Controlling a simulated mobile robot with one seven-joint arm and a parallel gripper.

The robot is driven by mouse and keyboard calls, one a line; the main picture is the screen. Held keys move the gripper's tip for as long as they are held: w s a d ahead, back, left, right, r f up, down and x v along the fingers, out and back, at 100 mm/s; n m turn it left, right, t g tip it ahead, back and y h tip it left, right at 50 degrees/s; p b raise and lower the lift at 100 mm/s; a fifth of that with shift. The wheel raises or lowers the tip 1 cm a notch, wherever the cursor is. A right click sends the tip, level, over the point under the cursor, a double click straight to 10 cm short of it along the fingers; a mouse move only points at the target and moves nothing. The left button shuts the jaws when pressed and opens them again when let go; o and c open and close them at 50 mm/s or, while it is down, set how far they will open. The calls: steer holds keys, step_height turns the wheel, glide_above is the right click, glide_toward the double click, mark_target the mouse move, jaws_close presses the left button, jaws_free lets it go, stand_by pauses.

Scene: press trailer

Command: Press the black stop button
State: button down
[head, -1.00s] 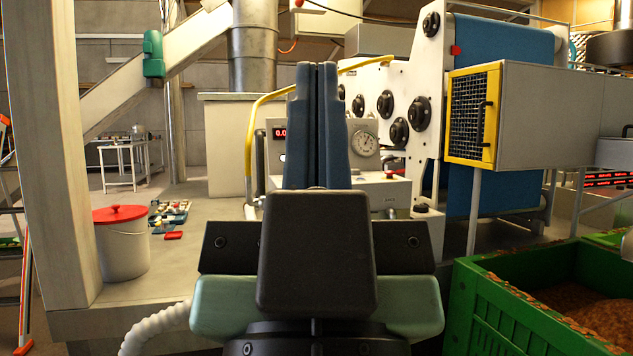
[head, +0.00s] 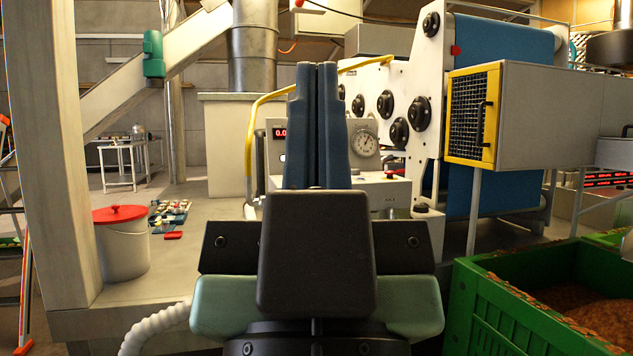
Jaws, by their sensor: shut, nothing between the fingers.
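My gripper (head: 317,68) is in the middle of the head view, its two blue fingers shut together and pointing up and away, with nothing between them. Behind it is a grey control box (head: 395,192) with a red digital display (head: 280,132) on the left and a round dial (head: 365,144) on the right. The fingers cover the middle of this box. I cannot make out a black stop button; it may be hidden behind my gripper. Several round black knobs (head: 398,132) sit on the white machine panel behind the box, to the right of the fingers.
A yellow bent rail (head: 250,145) runs left of the control box. A yellow-framed mesh guard (head: 473,115) juts out at the right. A green crate (head: 500,318) of brown material stands at the lower right. A white bucket with a red lid (head: 121,243) stands left.

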stand_by(0.3)
step_height(320, 180, up, 28)
steer(key=p, duration=2.8)
